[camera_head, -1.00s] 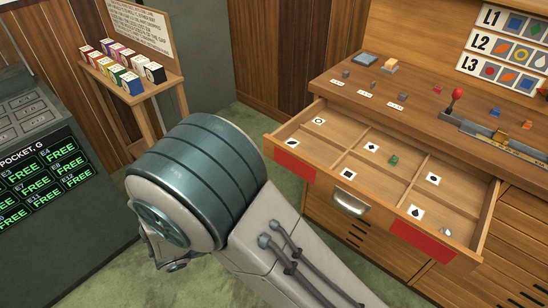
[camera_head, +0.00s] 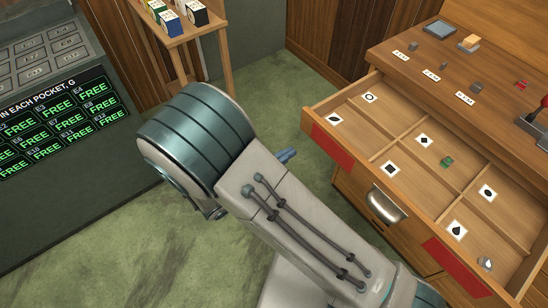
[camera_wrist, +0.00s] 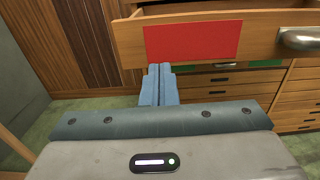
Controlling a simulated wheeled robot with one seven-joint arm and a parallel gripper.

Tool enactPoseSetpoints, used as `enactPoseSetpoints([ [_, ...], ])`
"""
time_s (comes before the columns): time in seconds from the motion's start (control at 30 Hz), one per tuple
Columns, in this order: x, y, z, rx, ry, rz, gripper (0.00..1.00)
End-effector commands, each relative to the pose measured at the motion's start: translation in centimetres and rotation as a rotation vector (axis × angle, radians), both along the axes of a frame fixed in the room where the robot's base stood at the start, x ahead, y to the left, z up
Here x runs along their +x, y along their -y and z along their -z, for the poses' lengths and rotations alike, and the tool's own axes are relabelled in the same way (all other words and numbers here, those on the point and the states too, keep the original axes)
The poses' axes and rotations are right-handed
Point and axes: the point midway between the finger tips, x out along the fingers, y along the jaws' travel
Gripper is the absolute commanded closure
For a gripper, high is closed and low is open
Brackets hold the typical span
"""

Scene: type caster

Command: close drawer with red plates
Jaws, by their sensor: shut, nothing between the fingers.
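The open drawer (camera_head: 394,137) with two red plates is pulled out from the wooden cabinet. Its left red plate (camera_head: 332,147) and right red plate (camera_head: 455,268) flank a metal cup handle (camera_head: 386,203). In the wrist view the left red plate (camera_wrist: 193,41) and part of the handle (camera_wrist: 300,39) show. My gripper (camera_wrist: 160,70) has its blue fingers shut and empty, with tips just below the left red plate in the picture; I cannot tell whether they touch the drawer front. In the head view my arm hides most of the gripper; a blue finger (camera_head: 287,155) shows.
Inside the drawer lie picture cards, a green block (camera_head: 447,161) and a small grey piece (camera_head: 485,263). The cabinet top (camera_head: 440,72) holds small blocks. A panel of green FREE labels (camera_head: 60,130) stands left. Green floor is clear between.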

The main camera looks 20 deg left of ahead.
Motion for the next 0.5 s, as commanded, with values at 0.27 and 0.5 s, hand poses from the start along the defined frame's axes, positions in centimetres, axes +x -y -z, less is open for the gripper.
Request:
enactPoseSetpoints([
  [0.27,4.5,3.1,-0.1,-0.001,0.000,0.002,1.00],
  [0.5,6.3,4.3,0.0,0.000,0.000,0.000,1.00],
])
